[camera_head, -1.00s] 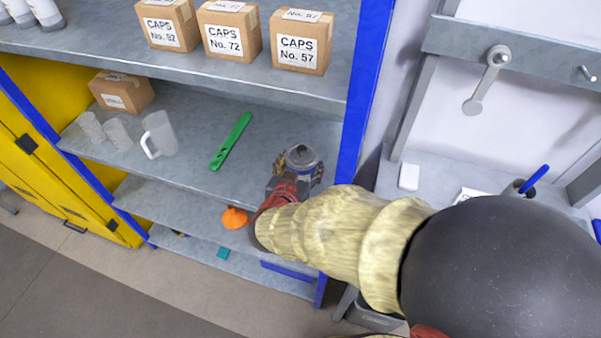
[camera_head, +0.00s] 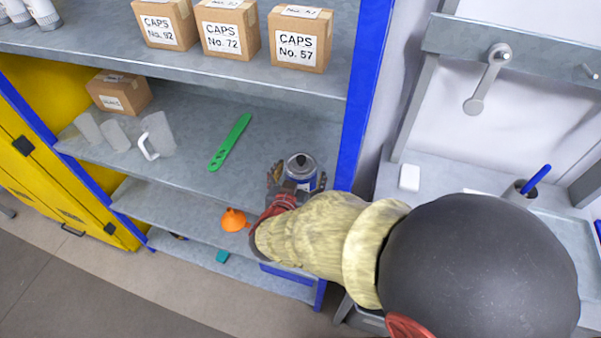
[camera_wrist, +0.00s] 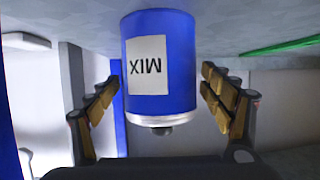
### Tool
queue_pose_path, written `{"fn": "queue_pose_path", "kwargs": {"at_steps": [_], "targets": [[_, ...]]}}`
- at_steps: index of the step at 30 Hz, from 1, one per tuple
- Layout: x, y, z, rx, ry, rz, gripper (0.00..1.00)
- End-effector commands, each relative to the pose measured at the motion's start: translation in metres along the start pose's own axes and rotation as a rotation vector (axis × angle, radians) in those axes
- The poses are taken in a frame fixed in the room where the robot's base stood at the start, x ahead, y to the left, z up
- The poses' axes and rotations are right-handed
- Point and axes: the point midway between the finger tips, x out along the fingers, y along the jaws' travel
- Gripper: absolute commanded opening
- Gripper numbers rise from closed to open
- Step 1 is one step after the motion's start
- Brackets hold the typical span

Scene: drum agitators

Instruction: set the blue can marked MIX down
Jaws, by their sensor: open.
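The blue can marked MIX (camera_head: 304,176) stands upright on the middle shelf (camera_head: 195,165), near its front right corner. In the wrist view the picture is upside down, and the can (camera_wrist: 160,95) shows its white label and silver top rim, with its base against the shelf surface. My gripper (camera_head: 295,183) is at the can's front side. Its fingers are spread open, one on each side of the can, with a visible gap on both sides in the wrist view (camera_wrist: 161,80). The arm hides part of the can's lower front in the head view.
A green flat tool (camera_head: 230,142) lies left of the can. Several clear beakers and a carton (camera_head: 119,92) stand farther left. A blue post (camera_head: 362,95) rises close on the right. Caps boxes (camera_head: 300,40) sit on the shelf above, and an orange funnel (camera_head: 233,219) lies below.

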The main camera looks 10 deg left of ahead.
Motion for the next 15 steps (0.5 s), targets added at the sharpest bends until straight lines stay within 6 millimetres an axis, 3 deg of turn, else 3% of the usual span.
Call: {"fn": "queue_pose_path", "kwargs": {"at_steps": [9,15], "targets": [[-0.001,0.0,-0.003,0.001,0.001,0.0,0.81],[-0.029,-0.001,-0.005,-0.001,0.0,-0.004,0.81]]}}
